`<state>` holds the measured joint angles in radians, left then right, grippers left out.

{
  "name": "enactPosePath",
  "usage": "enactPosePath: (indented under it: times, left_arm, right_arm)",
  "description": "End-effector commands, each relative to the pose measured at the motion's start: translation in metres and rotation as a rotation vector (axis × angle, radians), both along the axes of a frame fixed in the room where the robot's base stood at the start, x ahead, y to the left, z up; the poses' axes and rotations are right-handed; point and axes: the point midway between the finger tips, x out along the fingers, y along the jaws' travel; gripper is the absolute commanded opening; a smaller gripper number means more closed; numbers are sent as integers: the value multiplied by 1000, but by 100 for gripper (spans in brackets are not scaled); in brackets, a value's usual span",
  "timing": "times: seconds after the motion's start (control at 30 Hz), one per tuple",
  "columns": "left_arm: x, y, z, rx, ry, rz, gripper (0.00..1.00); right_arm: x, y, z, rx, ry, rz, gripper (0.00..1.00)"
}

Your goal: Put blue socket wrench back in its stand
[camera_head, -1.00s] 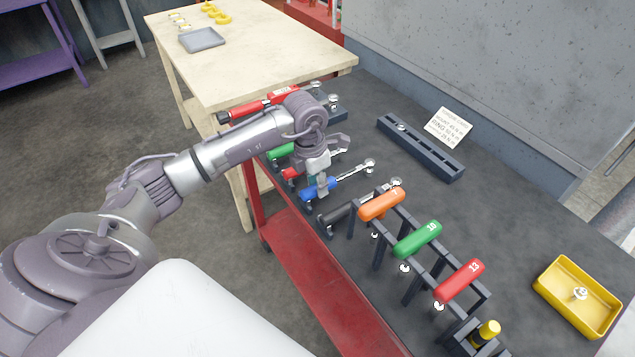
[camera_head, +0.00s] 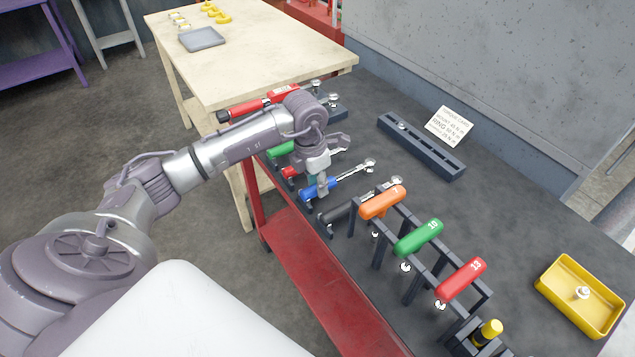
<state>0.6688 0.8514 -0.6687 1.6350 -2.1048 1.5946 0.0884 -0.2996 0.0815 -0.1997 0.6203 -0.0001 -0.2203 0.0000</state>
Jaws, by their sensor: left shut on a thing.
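The blue socket wrench (camera_head: 349,175) has a blue handle and a silver ratchet head pointing to the upper right. It lies in line with the other ratchets, at the stand (camera_head: 307,205) near the cart's front edge; I cannot tell whether it rests fully in its slot. My left gripper (camera_head: 321,188) is shut on its blue handle from above, and its fingers hide part of the handle. A black wrench (camera_head: 337,213) lies on the near side, a red one (camera_head: 290,172) and a green one (camera_head: 281,150) on the far side. My right gripper is not in view.
Orange, green and red T-handles (camera_head: 418,238) stand in a dark rack close to the right of the gripper. A yellow tray (camera_head: 590,311), a dark slotted block (camera_head: 420,147) and a white card (camera_head: 449,125) lie on the cart top. A red torque wrench (camera_head: 262,103) lies behind the arm.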

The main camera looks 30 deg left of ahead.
Motion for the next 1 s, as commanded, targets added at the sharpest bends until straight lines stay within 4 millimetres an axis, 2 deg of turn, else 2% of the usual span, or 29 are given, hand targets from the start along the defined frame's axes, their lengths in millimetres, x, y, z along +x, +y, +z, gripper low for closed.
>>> enactPosePath:
  times: [0.1,0.13,0.27,0.3,0.5,0.6,1.0]
  left_arm:
    - [1,0,2,0,-4,1,0]
    - [1,0,2,0,-4,1,34]
    - [1,0,1,1,-3,1,56]
    - [1,0,1,0,-3,1,58]
    - [0,0,0,0,-2,0,58]
    - [0,0,0,0,1,0,75]
    - [0,0,0,0,-1,0,75]
  right_arm:
    - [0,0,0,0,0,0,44]
    - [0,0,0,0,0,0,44]
    - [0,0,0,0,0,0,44]
    - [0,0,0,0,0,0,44]
    - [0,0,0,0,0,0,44]
    - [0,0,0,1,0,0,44]
    - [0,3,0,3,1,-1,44]
